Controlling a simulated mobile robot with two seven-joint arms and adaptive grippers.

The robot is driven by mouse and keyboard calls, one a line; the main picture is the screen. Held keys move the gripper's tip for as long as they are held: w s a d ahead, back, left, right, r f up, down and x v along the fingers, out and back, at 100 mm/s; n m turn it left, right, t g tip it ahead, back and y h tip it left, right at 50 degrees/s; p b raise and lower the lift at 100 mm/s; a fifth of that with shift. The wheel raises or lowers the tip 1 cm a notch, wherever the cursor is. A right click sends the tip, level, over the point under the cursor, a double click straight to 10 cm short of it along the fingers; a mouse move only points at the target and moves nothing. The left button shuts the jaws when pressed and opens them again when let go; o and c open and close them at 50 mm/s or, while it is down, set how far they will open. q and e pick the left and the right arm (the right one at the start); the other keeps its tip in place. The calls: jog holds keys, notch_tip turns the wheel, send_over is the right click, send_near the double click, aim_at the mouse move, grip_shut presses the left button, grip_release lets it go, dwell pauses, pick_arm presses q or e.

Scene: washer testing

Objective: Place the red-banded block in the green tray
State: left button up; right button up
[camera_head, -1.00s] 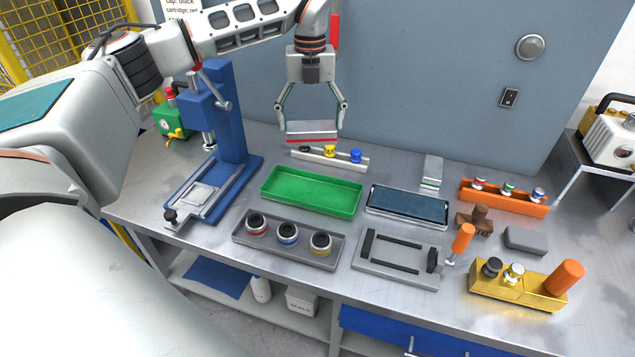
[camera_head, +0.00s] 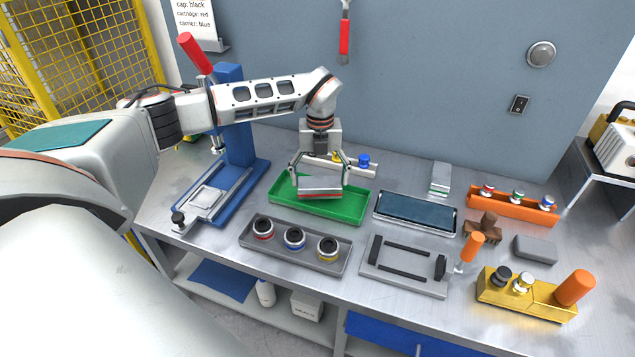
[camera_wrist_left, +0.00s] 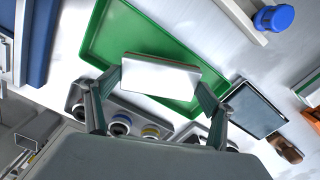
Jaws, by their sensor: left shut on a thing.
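The red-banded block (camera_head: 320,186) is a light grey bar with a red stripe along its lower edge. My left gripper (camera_head: 319,184) is shut on it, one finger at each end. The block is over the green tray (camera_head: 283,202), inside its outline in the head view; I cannot tell whether it touches the tray floor. In the left wrist view the block (camera_wrist_left: 160,76) lies between the fingers with the green tray (camera_wrist_left: 103,40) beneath it. My right gripper is not in view.
A grey tray with several ringed parts (camera_head: 255,248) stands in front of the green tray. A dark-topped flat tray (camera_head: 415,212) is to its right, a blue press (camera_head: 238,150) to its left. A white rack with coloured caps (camera_head: 357,170) stands behind.

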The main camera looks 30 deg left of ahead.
aim_at(320, 182)
pick_arm(q)
notch_tip(320, 182, down, 2)
jog(key=shift+w+a+f, duration=0.1)
jog(key=shift+f, duration=0.05)
jog(key=shift+w+a+f, duration=0.1)
jog(key=shift+d, duration=0.2)
jog(key=o, duration=1.7)
jog(key=shift+a+f, duration=0.1)
jog(key=shift+s, duration=0.2)
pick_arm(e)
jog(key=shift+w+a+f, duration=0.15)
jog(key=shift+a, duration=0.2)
pick_arm(q)
notch_tip(320, 182, up, 12)
jog(key=b, duration=0.1)
jog(key=shift+r, duration=0.2)
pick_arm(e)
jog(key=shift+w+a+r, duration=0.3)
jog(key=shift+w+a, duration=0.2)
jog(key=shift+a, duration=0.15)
